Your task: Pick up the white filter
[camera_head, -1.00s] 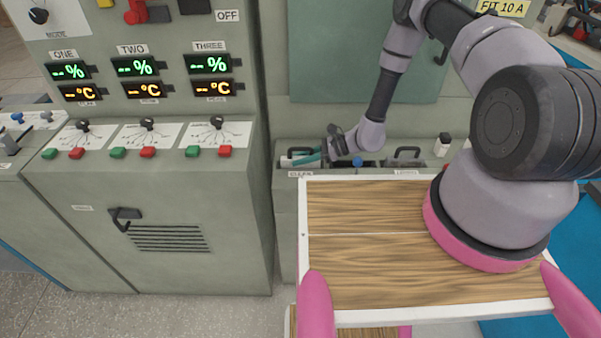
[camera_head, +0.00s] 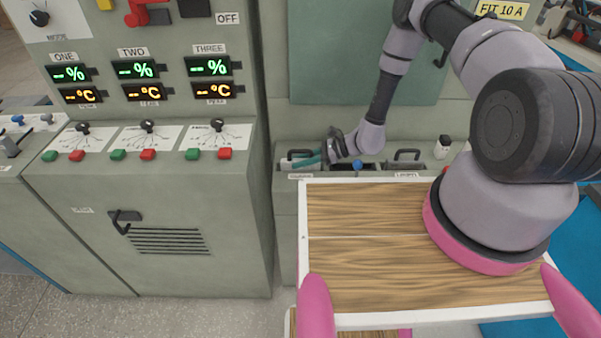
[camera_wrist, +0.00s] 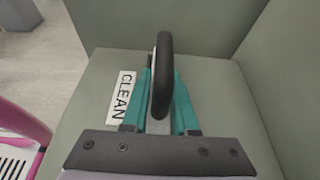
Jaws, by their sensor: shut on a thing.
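My gripper (camera_head: 310,159), with teal fingers, is at the left slot of the low grey cabinet, by the label "CLEAN". In the wrist view its fingers (camera_wrist: 180,103) are shut on a black arched handle (camera_wrist: 163,75) that stands up between them. In the head view this handle (camera_head: 299,153) shows at the left slot, partly covered by the fingers. I take it to be the filter's handle. The white filter's body is mostly hidden, and I cannot tell whether it is lifted.
A second black handle (camera_head: 407,153) stands in the slot to the right, with a blue knob (camera_head: 357,165) between. A small white bottle with a black cap (camera_head: 443,146) stands farther right. A control cabinet (camera_head: 150,235) rises at the left. A wooden-topped tray (camera_head: 360,275) lies in front.

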